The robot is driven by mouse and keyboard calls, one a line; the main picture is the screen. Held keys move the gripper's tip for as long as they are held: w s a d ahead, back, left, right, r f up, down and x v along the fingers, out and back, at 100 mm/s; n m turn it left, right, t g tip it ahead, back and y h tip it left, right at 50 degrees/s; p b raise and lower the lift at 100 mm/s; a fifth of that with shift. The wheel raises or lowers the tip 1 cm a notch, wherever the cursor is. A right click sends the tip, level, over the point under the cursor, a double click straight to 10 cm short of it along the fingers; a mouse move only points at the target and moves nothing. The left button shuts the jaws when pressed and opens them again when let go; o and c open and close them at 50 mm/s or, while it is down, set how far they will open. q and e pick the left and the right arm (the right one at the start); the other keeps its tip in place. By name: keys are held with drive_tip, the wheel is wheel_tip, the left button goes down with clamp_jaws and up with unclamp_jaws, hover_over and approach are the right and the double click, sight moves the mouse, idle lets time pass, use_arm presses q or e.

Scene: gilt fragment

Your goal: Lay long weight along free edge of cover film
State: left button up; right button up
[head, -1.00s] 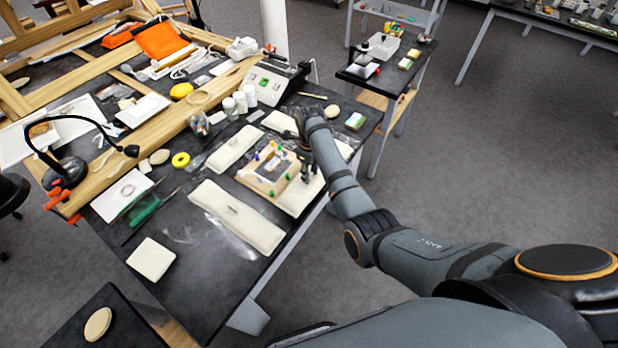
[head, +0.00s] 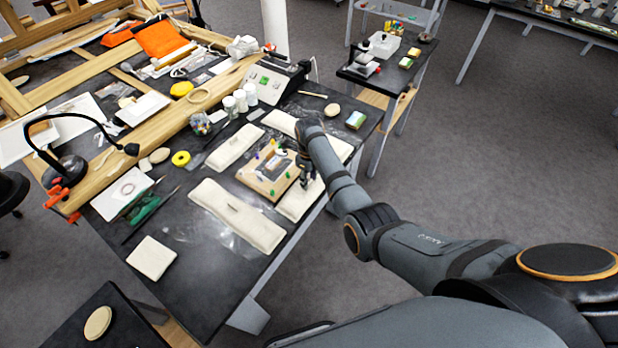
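A wooden board (head: 252,183) with the framed fragment and small coloured pegs lies in the middle of the dark bench. Long cream weights lie around it: one in front (head: 236,214), one behind it to the left (head: 234,147), one at its right side (head: 297,203) and one at the far side (head: 279,122). Clear film shows faintly as glossy patches (head: 196,234) by the front weight; its edges are hard to make out. My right gripper (head: 304,183) points down at the board's right edge, over the right-side weight. Its fingers are too small to read. My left gripper is out of view.
A square cream pad (head: 151,258) lies at the front left. A lamp (head: 68,170), yellow tape (head: 180,158), white jars (head: 240,98) and a control box (head: 270,84) stand towards the back.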

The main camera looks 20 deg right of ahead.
drive_tip(key=shift+o, duration=1.3)
drive_tip(key=shift+r, duration=0.15)
wheel_tip(320, 180, up, 13)
drive_tip(key=b, duration=0.1)
drive_tip(key=shift+f, duration=0.25)
